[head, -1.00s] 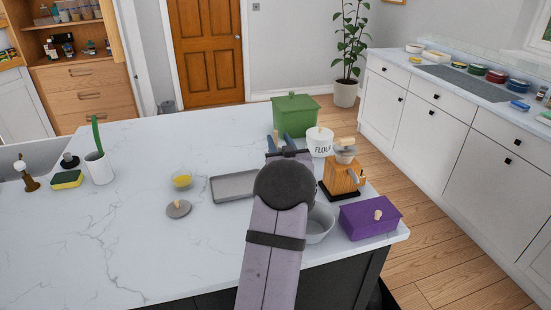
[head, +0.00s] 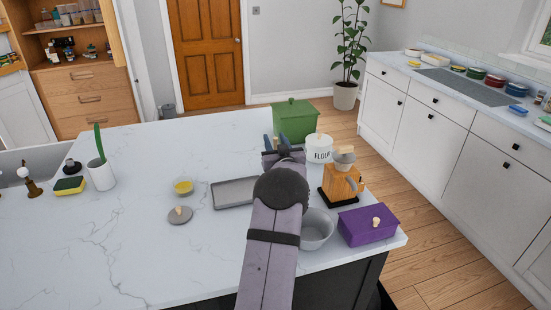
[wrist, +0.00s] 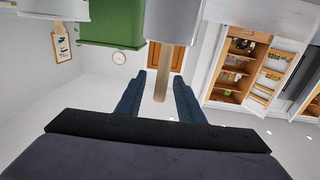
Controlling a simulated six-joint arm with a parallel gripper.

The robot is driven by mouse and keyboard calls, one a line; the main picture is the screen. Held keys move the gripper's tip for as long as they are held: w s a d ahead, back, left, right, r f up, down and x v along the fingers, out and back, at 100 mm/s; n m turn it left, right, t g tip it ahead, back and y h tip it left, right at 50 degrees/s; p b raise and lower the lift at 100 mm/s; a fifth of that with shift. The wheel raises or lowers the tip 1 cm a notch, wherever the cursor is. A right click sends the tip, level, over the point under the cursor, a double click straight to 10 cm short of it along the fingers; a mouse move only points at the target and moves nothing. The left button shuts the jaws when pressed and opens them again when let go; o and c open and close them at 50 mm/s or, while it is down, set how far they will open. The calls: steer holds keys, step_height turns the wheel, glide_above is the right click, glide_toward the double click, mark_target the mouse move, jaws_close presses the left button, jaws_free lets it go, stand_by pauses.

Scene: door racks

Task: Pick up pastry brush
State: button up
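The wooden handle (wrist: 160,85), which looks like the pastry brush's, shows in the wrist view, where the picture is upside down. It sticks out of a grey cylindrical holder (wrist: 172,22); the rest of it is hidden inside. My gripper (wrist: 160,82) is open, with one blue finger on each side of the handle and a visible gap to each. In the head view my gripper (head: 279,141) is at the back of the counter, in front of the green box (head: 296,121). My arm hides the holder and handle there.
The flour canister (head: 319,148), wooden grinder (head: 339,183), grey bowl (head: 316,230) and purple box (head: 368,226) stand to the right of my arm. A grey tray (head: 234,193), yellow-filled bowl (head: 183,187) and grey lid (head: 180,214) lie left. The counter's left middle is clear.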

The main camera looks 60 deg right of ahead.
steer(key=shift+p+x, duration=0.4)
steer(key=shift+x, duration=1)
steer(key=shift+r, duration=0.1)
jaws_close()
steer(key=shift+r, duration=0.15)
